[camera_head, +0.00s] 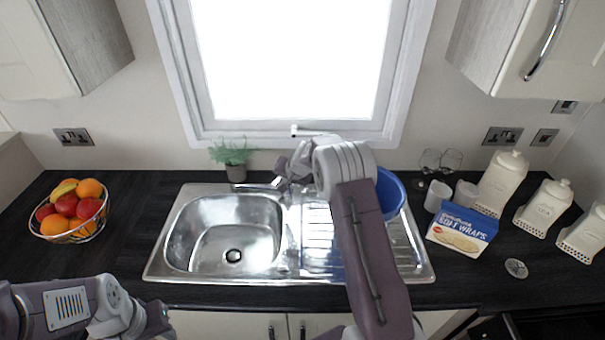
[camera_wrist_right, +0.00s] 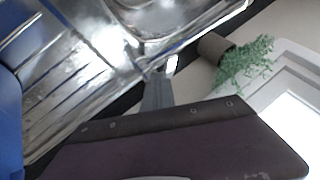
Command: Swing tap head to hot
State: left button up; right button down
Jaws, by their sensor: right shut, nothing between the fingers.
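The metal tap (camera_head: 262,186) stands at the back of the sink, its spout pointing left over the basin. My right gripper (camera_head: 284,178) is at the tap's base from the right, its jaws shut with nothing between them. Its wrist hides the tap head and lever, so I cannot tell which way the head is turned or whether the fingers touch it. In the right wrist view the shut finger (camera_wrist_right: 157,95) points at shiny metal by the sink's back edge. My left gripper (camera_head: 152,322) is low at the left, its fingers unclear.
The steel sink (camera_head: 160,262) has a drainer on the right, with a blue bowl (camera_head: 390,192) behind my right arm. A fruit basket (camera_head: 72,212) is at left; a wraps packet (camera_head: 462,228) and white canisters (camera_head: 500,183) are at right.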

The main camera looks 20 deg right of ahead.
jog(key=shift+w+a+p, duration=0.35)
jog(key=shift+w+a, duration=0.2)
jog(key=shift+a, duration=0.45)
jog(key=shift+f, duration=0.1)
